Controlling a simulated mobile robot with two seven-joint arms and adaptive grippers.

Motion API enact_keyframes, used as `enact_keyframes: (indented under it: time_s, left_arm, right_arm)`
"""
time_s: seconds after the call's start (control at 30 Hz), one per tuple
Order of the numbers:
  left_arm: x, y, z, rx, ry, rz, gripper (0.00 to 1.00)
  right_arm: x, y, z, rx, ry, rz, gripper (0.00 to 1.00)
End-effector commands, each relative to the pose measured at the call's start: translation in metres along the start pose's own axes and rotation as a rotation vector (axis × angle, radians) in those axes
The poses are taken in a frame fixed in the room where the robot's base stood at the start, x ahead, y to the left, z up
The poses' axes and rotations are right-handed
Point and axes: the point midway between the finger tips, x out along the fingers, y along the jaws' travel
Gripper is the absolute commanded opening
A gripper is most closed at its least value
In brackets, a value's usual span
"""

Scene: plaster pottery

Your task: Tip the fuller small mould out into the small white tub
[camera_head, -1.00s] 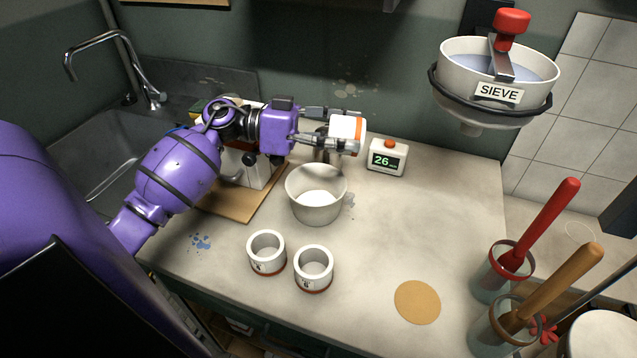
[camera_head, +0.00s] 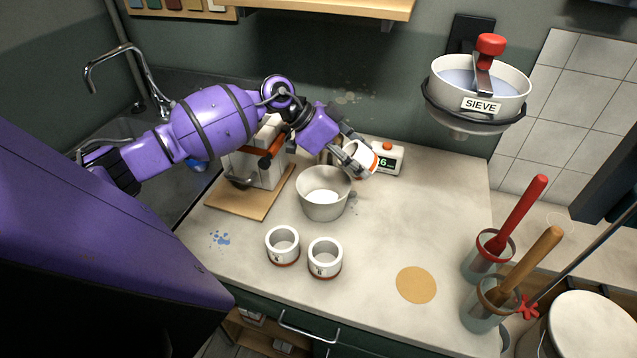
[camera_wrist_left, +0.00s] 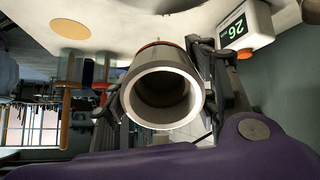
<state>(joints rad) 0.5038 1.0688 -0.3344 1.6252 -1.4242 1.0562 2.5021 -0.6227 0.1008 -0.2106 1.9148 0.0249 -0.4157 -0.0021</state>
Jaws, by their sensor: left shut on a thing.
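My left gripper (camera_head: 358,158) is shut on a small white mould (camera_head: 362,160) with an orange band, tilted on its side at the upper right of the small white tub. In the left wrist view, the mould (camera_wrist_left: 162,94) sits between the two fingers, its mouth facing the camera and its inside dark. The small white tub (camera_head: 323,207) stands upright on the counter with white material in its bottom. Two other small white moulds, a left one (camera_head: 283,252) and a right one (camera_head: 325,265), stand upright in front of it. My right gripper is not in view.
A timer (camera_head: 392,160) stands close behind the held mould. A sieve (camera_head: 478,104) hangs at the right. A wooden board (camera_head: 235,204) lies left of the tub. Tools in glass holders stand at the front right. The counter around a tan disc (camera_head: 416,285) is clear.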

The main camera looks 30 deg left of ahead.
Motion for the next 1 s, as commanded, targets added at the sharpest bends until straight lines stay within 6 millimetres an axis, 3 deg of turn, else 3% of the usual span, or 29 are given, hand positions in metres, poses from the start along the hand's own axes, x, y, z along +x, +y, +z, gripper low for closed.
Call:
enact_keyframes:
  time_s: [0.23, 0.43, 1.0]
  left_arm:
    - [0.001, 0.002, -0.006, 0.002, -0.189, -0.039, 0.15]
    - [0.017, 0.004, -0.010, 0.002, -0.325, -0.066, 0.15]
    - [0.087, 0.001, 0.019, 0.000, -0.748, -0.156, 0.15]
  right_arm:
    - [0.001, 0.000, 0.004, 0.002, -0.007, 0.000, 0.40]
    - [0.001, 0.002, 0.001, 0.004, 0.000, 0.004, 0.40]
    - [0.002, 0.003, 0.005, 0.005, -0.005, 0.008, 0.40]
